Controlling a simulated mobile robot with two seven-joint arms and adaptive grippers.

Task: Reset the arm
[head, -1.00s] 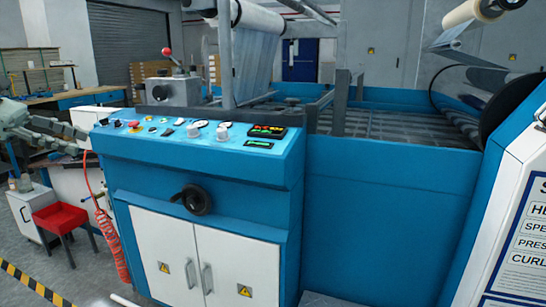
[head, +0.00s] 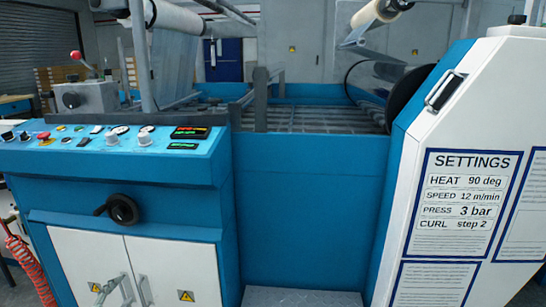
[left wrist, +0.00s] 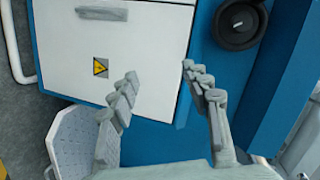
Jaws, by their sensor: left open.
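My left gripper (left wrist: 158,71) is open and empty in the left wrist view, its two jointed grey fingers spread apart. It hangs in front of the blue laminating machine, over a white cabinet door (left wrist: 150,40) with a yellow warning sign (left wrist: 100,67). I cannot tell its distance from the door. In the head view, a small grey shape at the lower left by the door handles may be part of it, but I cannot be sure. My right gripper is in neither view.
The control panel (head: 105,150) and handwheel (head: 122,209) are at left in the head view. A white housing (head: 480,110) with a settings sheet (head: 463,200) stands at right. A grey step plate (head: 300,297) lies on the floor at the bottom.

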